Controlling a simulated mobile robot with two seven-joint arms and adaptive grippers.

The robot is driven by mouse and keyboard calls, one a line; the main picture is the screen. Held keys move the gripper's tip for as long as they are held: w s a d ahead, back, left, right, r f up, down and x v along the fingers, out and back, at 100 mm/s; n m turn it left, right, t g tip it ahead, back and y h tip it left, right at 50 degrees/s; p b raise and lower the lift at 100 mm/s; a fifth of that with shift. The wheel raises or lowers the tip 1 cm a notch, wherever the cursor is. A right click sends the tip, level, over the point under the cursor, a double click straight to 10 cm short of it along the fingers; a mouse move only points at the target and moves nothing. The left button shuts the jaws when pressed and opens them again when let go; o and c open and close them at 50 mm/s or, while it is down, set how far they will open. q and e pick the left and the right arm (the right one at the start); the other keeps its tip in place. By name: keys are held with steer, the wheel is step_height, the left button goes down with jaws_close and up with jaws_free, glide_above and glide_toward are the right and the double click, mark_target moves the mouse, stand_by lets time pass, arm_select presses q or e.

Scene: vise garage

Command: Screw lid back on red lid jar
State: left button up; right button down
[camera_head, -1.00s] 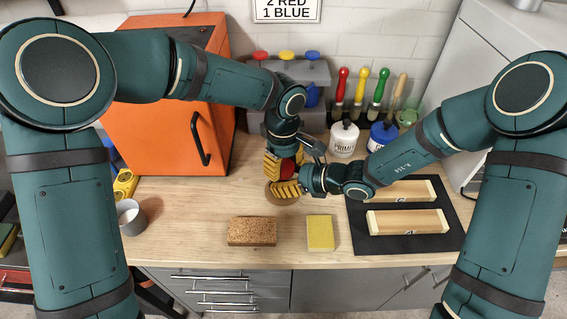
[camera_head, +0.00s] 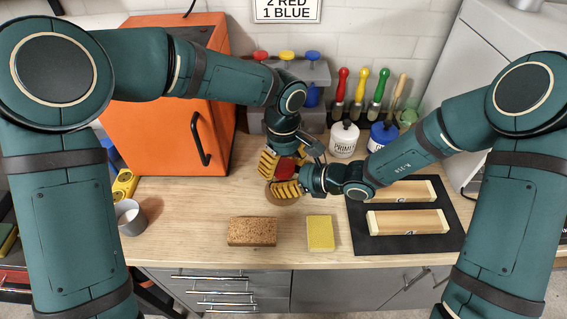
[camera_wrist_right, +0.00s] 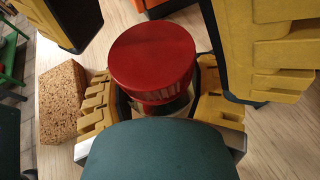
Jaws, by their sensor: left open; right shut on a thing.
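The red lid (camera_head: 285,172) shows between my grippers at the middle of the bench; in the right wrist view the red lid (camera_wrist_right: 150,58) sits at the top of the jar (camera_wrist_right: 170,106). A dark band shows under its rim, and I cannot tell how tightly it is seated. My right gripper (camera_head: 284,190) is shut on the jar body, with a yellow finger on each side in the wrist view. My left gripper (camera_head: 283,162) is open over the lid; its fingers stand apart from it on both sides. Most of the jar body is hidden.
A cork-like block (camera_head: 252,232) and a yellow sponge (camera_head: 320,233) lie in front. Wooden pieces (camera_head: 408,221) lie on a black mat (camera_head: 378,242) at right. A white bottle (camera_head: 343,140) stands close behind my grippers.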

arm_select(q)
steer(key=shift+r, duration=1.9)
steer(key=shift+o, duration=0.2)
steer(key=n, duration=0.2)
steer(key=r+n, duration=0.1)
steer(key=n, duration=0.1)
steer(key=shift+r, duration=0.1)
step_height(320, 180, up, 2)
steer(key=n, duration=0.5)
steer(key=shift+r+n, duration=0.15)
steer(key=shift+n, duration=0.25)
steer(key=shift+f, duration=4.05)
